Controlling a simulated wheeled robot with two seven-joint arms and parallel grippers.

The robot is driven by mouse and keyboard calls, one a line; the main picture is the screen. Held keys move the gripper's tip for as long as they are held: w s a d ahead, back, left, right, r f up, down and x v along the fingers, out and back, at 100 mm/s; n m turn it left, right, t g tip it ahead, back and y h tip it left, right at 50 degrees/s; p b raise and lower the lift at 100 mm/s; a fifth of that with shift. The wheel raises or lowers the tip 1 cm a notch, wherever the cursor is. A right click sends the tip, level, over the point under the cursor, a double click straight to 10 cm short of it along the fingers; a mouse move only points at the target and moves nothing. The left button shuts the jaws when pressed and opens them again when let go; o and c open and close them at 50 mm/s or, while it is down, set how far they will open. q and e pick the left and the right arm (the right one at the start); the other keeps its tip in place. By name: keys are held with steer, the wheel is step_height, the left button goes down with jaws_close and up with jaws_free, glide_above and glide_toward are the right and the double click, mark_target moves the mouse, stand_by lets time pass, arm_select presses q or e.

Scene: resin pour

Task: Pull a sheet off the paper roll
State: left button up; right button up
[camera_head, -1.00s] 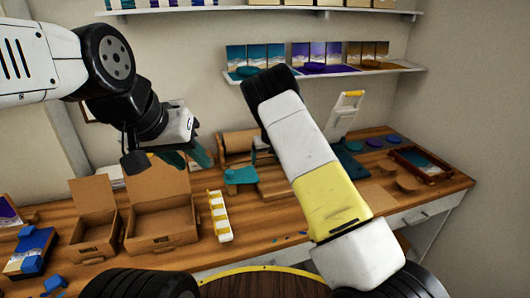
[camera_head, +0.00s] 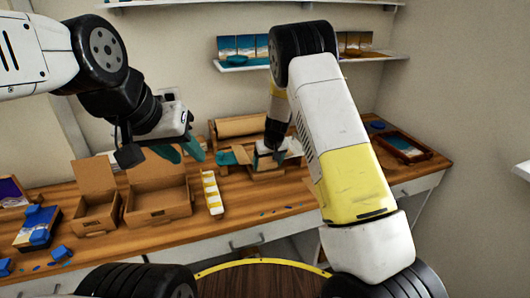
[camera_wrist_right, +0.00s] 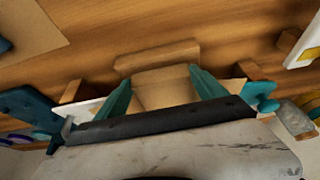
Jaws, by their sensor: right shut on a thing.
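The brown paper roll (camera_head: 240,126) lies across its holder at the back of the workbench, and its bare upper side shows. My right gripper (camera_head: 266,163) is at the front of the roll. In the right wrist view, its teal fingers (camera_wrist_right: 161,90) stand on both sides of a strip of brown paper (camera_wrist_right: 163,92) and are shut on it. Where the paper's front edge lies is hidden by the gripper body. My left gripper (camera_head: 180,150) is open and empty above the cardboard boxes, left of the roll.
Two open cardboard boxes (camera_head: 157,209) stand at left, with a white-and-yellow tray (camera_head: 211,192) beside them. A framed picture (camera_head: 404,147) lies at far right. A shelf (camera_head: 235,65) hangs above.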

steer(key=shift+s, duration=0.15)
steer(key=o, duration=1.8)
steer(key=shift+s+d, duration=0.1)
steer(key=shift+v, duration=3.9)
